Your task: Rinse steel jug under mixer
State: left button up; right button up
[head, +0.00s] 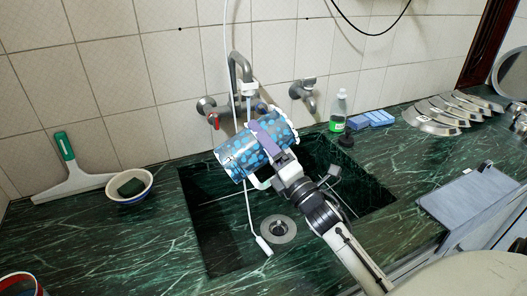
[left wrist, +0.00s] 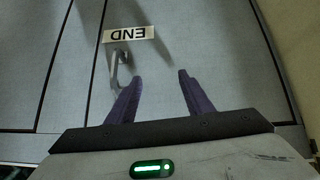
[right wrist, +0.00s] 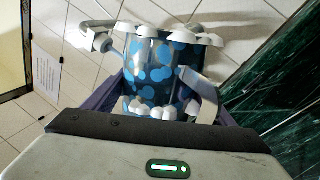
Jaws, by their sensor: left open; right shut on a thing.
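The jug (head: 232,160) is blue with lighter blue dots, white scalloped rims and a white handle. It is tilted well over, above the sink and just below and in front of the mixer (head: 240,78). In the right wrist view the jug (right wrist: 150,82) fills the space between the fingers. My left gripper (left wrist: 155,88) is open and empty, facing a grey cabinet front; it is not in the head view.
The sink (head: 212,225) has a drain (head: 278,229); a white cord hangs into it. A second tap (head: 303,93), green bottle (head: 338,110) and blue sponges (head: 370,119) are behind right. A bowl (head: 130,187) and squeegee (head: 70,175) are left. A cabinet handle (left wrist: 120,68) is near my left gripper.

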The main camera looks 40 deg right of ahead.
aim_at(261, 153)
jog(key=shift+w+d+r+b, duration=0.1)
jog(key=shift+w+d+b, duration=0.15)
jog(key=shift+w+d, duration=0.5)
jog(key=shift+w+d+r+b, duration=0.15)
jog(key=shift+w+d, duration=0.25)
jog(key=shift+w, duration=0.55)
jog(key=shift+s+d, duration=0.1)
jog(key=shift+d, duration=0.05)
jog(key=shift+s+d, duration=0.2)
jog(key=shift+d, duration=0.15)
jog(key=shift+s+a+p, duration=0.35)
jog(key=shift+s+a, duration=0.3)
jog(key=shift+s, duration=0.35)
jog(key=shift+s+a+p, duration=0.35)
jog(key=shift+s+a, duration=0.3)
jog(key=shift+s, duration=0.3)
jog(key=shift+s+a+f+p, duration=0.15)
jog(key=shift+s+a, duration=0.3)
jog(key=shift+s, duration=0.25)
jog(key=shift+s+a+r+p, duration=0.15)
jog(key=shift+s+a, duration=0.25)
jog(key=shift+s, duration=0.35)
jog(key=shift+s+a+f+p, duration=0.15)
jog(key=shift+s+a, duration=0.3)
jog(key=shift+s, duration=0.25)
